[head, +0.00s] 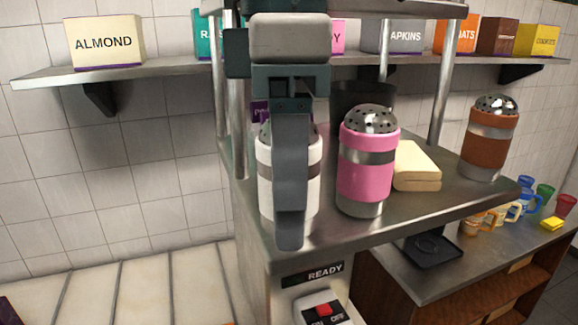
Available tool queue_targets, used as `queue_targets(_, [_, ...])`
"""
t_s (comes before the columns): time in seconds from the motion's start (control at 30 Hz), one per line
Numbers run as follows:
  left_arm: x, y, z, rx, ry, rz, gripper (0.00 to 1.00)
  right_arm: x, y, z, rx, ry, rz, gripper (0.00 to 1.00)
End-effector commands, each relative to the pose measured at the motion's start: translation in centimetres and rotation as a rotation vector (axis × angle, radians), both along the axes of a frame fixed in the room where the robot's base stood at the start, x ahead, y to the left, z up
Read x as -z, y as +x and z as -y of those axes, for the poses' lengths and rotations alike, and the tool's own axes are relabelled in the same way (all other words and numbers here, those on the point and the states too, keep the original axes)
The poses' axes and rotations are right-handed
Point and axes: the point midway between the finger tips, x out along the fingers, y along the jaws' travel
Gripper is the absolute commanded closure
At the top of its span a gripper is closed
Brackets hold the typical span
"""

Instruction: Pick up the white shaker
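The white shaker (266,177) stands upright on the metal counter near its left front corner, with a grey band around its middle. One gripper (290,240), which I take to be my left, points down over it. One long grey finger crosses the front of the shaker and hides its middle. The other finger is hidden, so I cannot tell whether the gripper is open or shut on the shaker. My other gripper is not in view.
A pink shaker (365,178) stands close to the right of the white one. A cream block (416,168), a dark container (372,97) and a brown shaker (489,150) share the counter (420,208). Metal posts (222,85) and an upper shelf (415,10) stand close around the gripper.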

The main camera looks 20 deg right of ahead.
Motion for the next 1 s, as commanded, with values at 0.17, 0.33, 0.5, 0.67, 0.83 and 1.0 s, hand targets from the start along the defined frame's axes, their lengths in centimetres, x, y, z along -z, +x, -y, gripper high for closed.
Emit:
queue_targets(0.17, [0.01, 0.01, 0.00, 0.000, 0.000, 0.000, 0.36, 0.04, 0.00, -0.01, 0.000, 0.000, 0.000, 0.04])
queue_targets(0.33, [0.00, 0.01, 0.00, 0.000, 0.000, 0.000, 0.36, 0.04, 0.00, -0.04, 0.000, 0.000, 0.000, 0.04])
queue_targets(0.5, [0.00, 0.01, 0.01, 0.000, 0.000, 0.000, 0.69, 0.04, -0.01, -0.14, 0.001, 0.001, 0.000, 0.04])
queue_targets(0.67, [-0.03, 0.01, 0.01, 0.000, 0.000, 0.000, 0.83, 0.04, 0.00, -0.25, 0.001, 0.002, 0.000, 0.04])
queue_targets(0.83, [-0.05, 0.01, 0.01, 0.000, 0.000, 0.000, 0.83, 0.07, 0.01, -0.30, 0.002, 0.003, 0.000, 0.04])
queue_targets(1.0, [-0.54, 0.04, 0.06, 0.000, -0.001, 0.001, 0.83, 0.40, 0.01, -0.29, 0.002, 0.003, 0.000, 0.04])
